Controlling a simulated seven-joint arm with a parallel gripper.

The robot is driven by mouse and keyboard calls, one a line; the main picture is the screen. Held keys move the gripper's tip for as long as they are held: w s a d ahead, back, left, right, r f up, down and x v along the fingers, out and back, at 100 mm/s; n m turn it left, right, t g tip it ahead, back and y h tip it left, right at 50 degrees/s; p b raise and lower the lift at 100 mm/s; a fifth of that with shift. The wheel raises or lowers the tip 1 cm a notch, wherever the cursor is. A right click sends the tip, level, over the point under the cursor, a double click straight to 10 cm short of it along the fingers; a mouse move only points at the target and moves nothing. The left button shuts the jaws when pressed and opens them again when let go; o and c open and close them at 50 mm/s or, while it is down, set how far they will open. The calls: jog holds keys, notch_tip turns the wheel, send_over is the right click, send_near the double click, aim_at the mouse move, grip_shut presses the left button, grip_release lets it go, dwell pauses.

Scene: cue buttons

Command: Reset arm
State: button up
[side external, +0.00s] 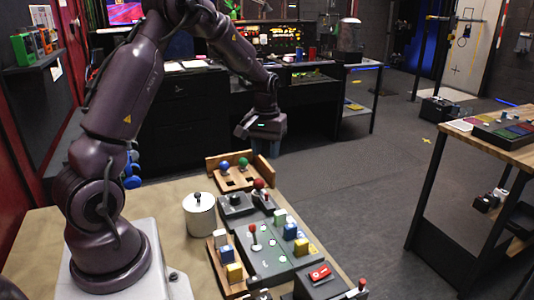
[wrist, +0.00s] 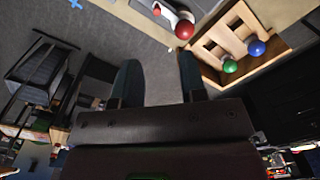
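My gripper (side external: 268,143) hangs in the air above the far end of the work table, behind the wooden tray in the side view. In the wrist view my gripper (wrist: 159,80) has its two dark fingers apart, with only grey floor showing between them. It touches nothing that I can see. The wooden tray (side external: 264,166) holds a blue ball (side external: 225,166) and a green ball (side external: 243,163). In the wrist view the green ball (wrist: 229,66) and blue ball (wrist: 256,47) lie to the right of the fingers. A red ball (wrist: 185,29) is beyond the fingertips.
A white canister (side external: 200,217) stands left of the button panel (side external: 268,262), which carries coloured blocks and a red-topped stick. A red switch box (side external: 320,275) sits at the front. A second table (side external: 510,150) is at the right. The space around my gripper looks clear.

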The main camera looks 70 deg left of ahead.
jog(key=s+d+r+m+t, duration=0.2)
jog(key=s+d+r+m, duration=0.2)
jog(key=s+d+r, duration=0.4)
jog(key=s+d+r+m+t, duration=0.3)
jog(key=s+d+r+m, duration=0.2)
jog(key=d, duration=0.9)
jog(key=s+r, duration=0.3)
jog(key=s, duration=0.1)
jog(key=shift+r+t, duration=0.25)
jog(key=shift+t, duration=0.05)
jog(key=shift+s, duration=0.1)
dwell(1.6)
